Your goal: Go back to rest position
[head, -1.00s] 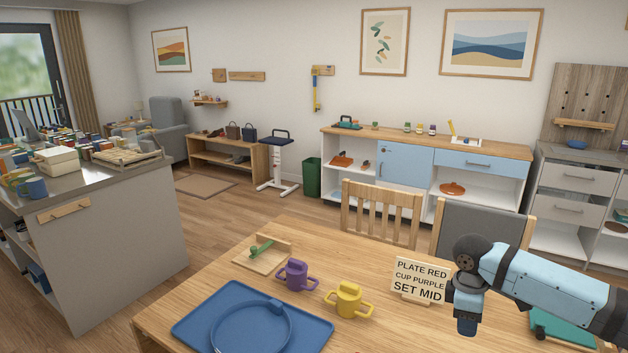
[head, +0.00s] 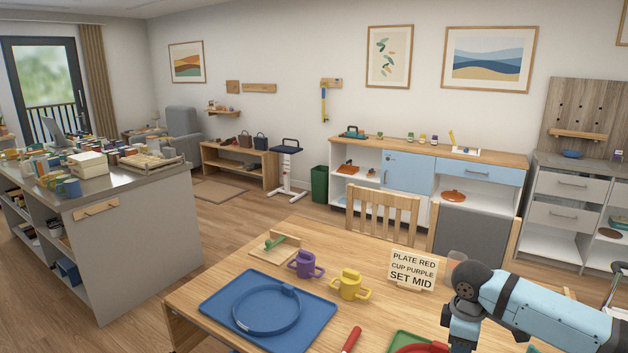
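My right arm comes in from the right in the head view, with a light blue link and a dark joint over the table's right side. Its gripper is cut off by the bottom edge, so its fingers do not show. My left arm and gripper are not in view. The wooden table (head: 215,278) fills the lower middle. On it are a blue tray (head: 318,335) with a blue ring-shaped plate (head: 266,333), a purple two-handled cup (head: 305,265), a yellow two-handled cup (head: 350,285) and a sign (head: 412,270) reading "PLATE RED CUP PURPLE SET MID".
A red dish (head: 420,349) on a green tray (head: 400,337) and a red handle (head: 351,340) lie at the table's front. A clear glass (head: 456,266) stands near my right arm. Chairs (head: 382,215) stand behind the table. A grey counter (head: 140,235) is at left, with open floor between.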

